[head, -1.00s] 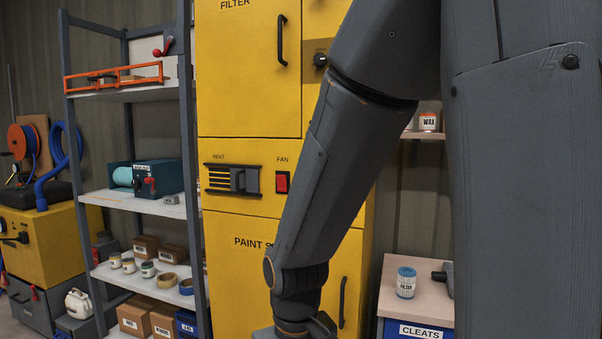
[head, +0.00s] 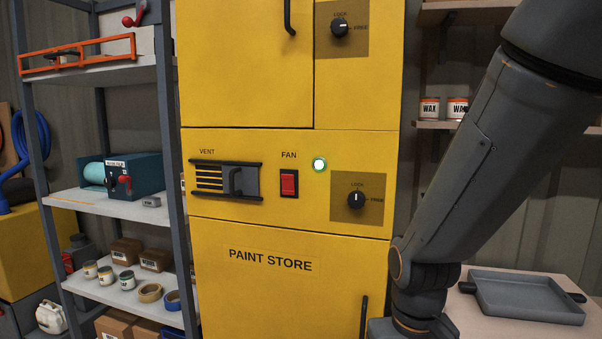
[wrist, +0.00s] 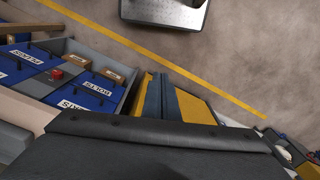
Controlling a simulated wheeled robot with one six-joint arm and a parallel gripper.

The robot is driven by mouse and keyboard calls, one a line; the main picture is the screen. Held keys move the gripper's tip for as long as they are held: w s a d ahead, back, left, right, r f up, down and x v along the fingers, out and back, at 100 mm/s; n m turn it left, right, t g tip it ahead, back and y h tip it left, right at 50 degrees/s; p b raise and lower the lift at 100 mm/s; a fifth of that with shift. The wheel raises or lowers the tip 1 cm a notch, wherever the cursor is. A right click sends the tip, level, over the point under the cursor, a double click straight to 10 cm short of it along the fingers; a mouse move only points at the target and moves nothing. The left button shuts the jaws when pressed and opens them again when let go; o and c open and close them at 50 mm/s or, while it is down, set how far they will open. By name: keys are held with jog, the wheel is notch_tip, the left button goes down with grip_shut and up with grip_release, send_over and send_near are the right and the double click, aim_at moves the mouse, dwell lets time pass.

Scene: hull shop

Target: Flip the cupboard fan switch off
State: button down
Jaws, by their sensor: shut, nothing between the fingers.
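The fan switch (head: 289,184) is a red rocker in a dark frame on the yellow cupboard's (head: 230,290) middle panel, below the label FAN. A round lamp (head: 320,165) to its right glows white with a green rim. I cannot tell for sure which way the rocker is tipped. My arm comes down on the right in the head view, its wrist low in front of the cupboard's lower right, below and right of the switch. My gripper (wrist: 162,86) shows in the wrist view, its fingers together and empty, away from the switch. The fingers are hidden in the head view.
A vent slider (head: 226,180) is left of the switch. Two lock knobs, the upper (head: 339,28) and the lower (head: 356,200), are to the right. Door handles stick out. A shelf rack (head: 120,205) stands left; a grey tray (head: 525,297) lies on the right bench.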

aim_at(286, 174)
jog(key=w+a+r+n+t+p, duration=0.2)
jog(key=w+a+r+n, duration=0.1)
jog(key=w+r, duration=0.4)
jog(key=w+a+r+n+t+p, duration=0.1)
jog(key=w+a+r+n, duration=0.15)
jog(key=w+r, duration=0.5)
jog(key=w+a+r+n+t+y+p, duration=0.1)
jog(key=w+a+r+n, duration=0.1)
jog(key=a+r, duration=0.2)
jog(key=w+a+r+n+t+p, duration=0.1)
jog(key=w+a+r+n, duration=0.1)
jog(key=r, duration=0.9)
jog(key=w+a+r+n+t+y+p, duration=0.1)
jog(key=w+a+r+n+t, duration=0.1)
jog(key=a+r, duration=0.4)
notch_tip(286, 174, up, 2)
jog(key=shift+w+r+n+y, duration=0.3)
jog(key=shift+w+n, duration=0.25)
jog(key=shift+w, duration=0.7)
jog(key=shift+f, duration=0.15)
